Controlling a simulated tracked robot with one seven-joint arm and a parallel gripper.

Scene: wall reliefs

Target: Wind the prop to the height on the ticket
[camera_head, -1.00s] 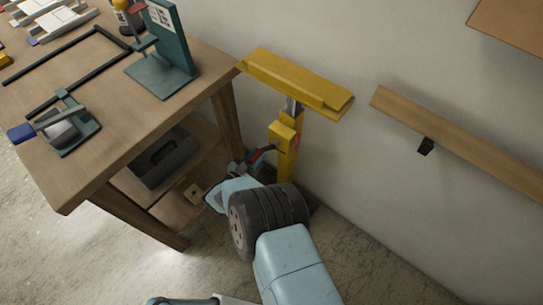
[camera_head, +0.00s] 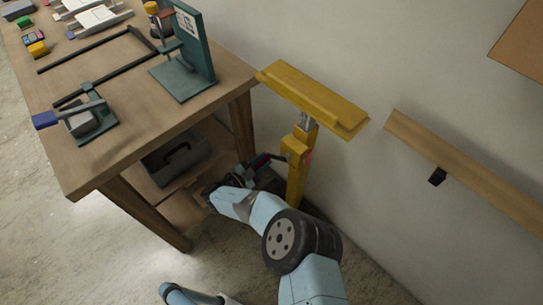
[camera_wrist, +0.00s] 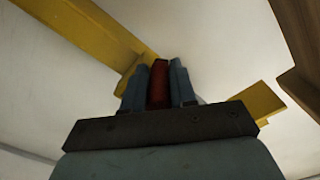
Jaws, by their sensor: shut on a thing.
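The prop is a yellow post (camera_head: 296,180) with a wide yellow beam (camera_head: 312,98) on top, standing upright against the wall to the right of the bench. A red crank grip (camera_wrist: 158,84) sits between the two blue-grey fingers of my gripper (camera_wrist: 157,78), which is shut on it. In the head view my gripper (camera_head: 256,168) is at the left side of the post, below the beam, partly hidden by its own wrist. The ticket (camera_head: 187,23) is a white card with dark marks on the teal stand; its writing is too small to read.
A wooden rail (camera_head: 465,170) on a black bracket runs along the wall to the right. Floor in front is open.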

